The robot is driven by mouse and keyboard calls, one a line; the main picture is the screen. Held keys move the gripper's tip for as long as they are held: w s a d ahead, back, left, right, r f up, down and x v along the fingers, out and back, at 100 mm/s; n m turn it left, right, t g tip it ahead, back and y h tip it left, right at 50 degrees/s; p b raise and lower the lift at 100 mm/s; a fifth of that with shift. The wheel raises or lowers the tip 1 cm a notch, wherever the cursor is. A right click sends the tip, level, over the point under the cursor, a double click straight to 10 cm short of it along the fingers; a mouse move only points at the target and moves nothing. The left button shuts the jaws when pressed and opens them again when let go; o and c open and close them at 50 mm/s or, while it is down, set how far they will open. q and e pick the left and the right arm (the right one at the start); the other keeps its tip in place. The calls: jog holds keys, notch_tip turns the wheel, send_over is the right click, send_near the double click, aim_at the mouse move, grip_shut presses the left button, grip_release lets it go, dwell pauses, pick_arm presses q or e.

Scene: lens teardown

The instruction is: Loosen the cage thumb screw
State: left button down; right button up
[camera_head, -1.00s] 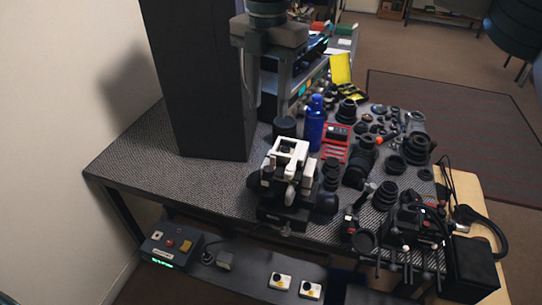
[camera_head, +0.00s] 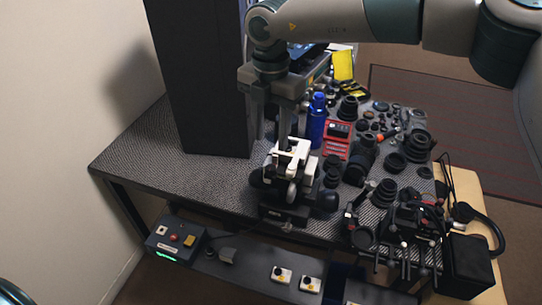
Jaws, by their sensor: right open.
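The white cage (camera_head: 289,156) stands upright on a black mount (camera_head: 284,211) near the table's front edge. A pale rounded part (camera_head: 291,191) shows at its front. A small knob (camera_head: 287,227) shows low on the mount's front; I cannot tell which of these is the thumb screw. My right gripper (camera_head: 272,134) points down with its fingers apart, just above and behind the cage's top. It looks empty, and I cannot tell whether a fingertip touches the cage. My left gripper is not in view.
A tall dark panel (camera_head: 200,75) stands left of the gripper. A blue bottle (camera_head: 316,122) and a red tool case (camera_head: 337,139) are close on the right, with several lens parts beyond. The table's left part (camera_head: 150,158) is bare. A control box (camera_head: 174,241) sits on the lower shelf.

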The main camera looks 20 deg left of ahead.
aim_at(271, 167)
notch_tip(271, 167, down, 9)
jog(key=p, duration=0.2)
jog(key=shift+p, duration=0.35)
grip_shut()
